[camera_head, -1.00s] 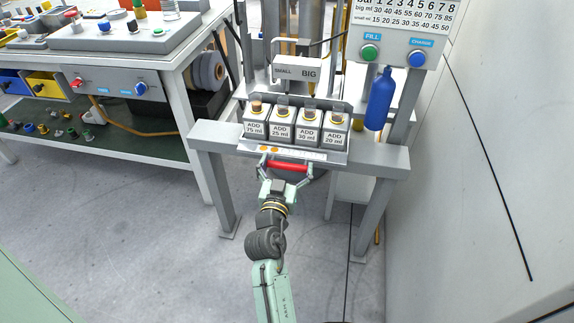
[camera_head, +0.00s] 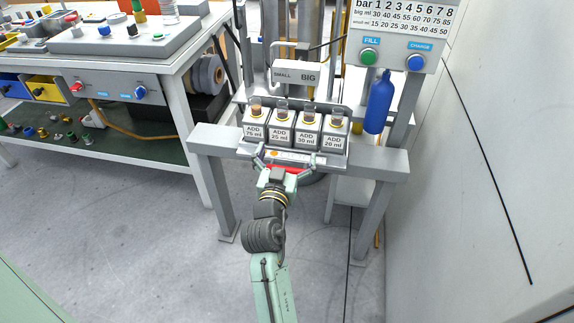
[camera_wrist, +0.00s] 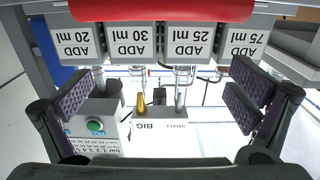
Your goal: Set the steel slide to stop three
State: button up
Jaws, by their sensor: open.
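The steel slide (camera_head: 333,158) appears to be the grey metal part along the front of the bench, below a row of labelled cups; I cannot make out its stop marks. A red bar handle (camera_head: 284,168) sits at its front, partly hidden by my gripper. My gripper (camera_head: 283,157) is open, with one finger on each side of the handle's middle, pointing toward the bench. In the wrist view, which is upside down, the red handle (camera_wrist: 150,13) crosses the top edge, beyond the wide-open fingers of my gripper (camera_wrist: 160,100). No contact is visible.
Several cups sit in blocks marked ADD 75 ml (camera_head: 255,130) to ADD 20 ml (camera_head: 335,137). Behind them is a SMALL/BIG box (camera_head: 296,73). Floor in front is clear.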

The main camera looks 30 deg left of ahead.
jog(key=shift+r, duration=2.35)
